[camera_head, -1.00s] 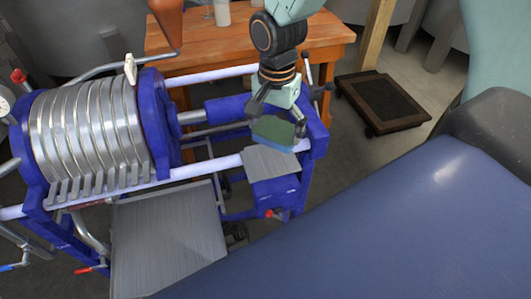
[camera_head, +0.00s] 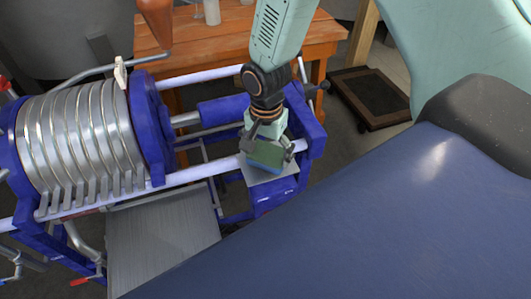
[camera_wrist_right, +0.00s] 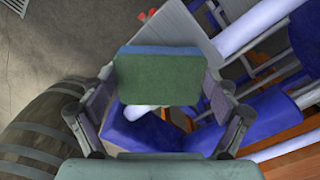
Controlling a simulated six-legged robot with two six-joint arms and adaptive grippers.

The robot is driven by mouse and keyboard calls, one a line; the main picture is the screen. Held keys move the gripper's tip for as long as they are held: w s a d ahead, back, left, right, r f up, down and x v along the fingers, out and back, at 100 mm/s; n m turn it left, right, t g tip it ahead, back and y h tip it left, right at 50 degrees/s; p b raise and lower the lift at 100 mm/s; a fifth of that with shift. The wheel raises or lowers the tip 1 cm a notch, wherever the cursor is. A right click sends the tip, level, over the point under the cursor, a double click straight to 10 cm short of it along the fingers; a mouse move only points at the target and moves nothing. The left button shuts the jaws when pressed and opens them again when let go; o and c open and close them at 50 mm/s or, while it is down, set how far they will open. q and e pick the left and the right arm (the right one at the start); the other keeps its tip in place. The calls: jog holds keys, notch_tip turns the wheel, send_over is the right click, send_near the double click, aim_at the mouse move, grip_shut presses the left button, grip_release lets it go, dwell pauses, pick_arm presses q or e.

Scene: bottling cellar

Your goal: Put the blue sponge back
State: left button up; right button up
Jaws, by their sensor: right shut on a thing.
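The sponge (camera_head: 265,154) has a green face and a blue layer. My right gripper (camera_head: 263,137) is shut on it and points down. In the right wrist view the sponge (camera_wrist_right: 160,80) sits between the two fingers, its green face toward the camera. In the head view it is over the small grey metal plate (camera_head: 279,184) on the front of the blue-framed press. I cannot tell whether it touches the plate. My left gripper is not in view.
The blue press with its ribbed steel drum (camera_head: 80,135) fills the left. A grey tray (camera_head: 160,245) lies below it. A wooden table (camera_head: 228,38) stands behind. A dark wheeled dolly (camera_head: 372,95) sits on the floor at the right.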

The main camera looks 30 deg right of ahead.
jog(key=shift+f, duration=0.45)
jog(key=shift+d+f, duration=0.1)
jog(key=shift+d, duration=0.05)
jog(key=shift+s, duration=0.1)
jog(key=shift+f, duration=0.15)
jog(key=o, duration=0.8)
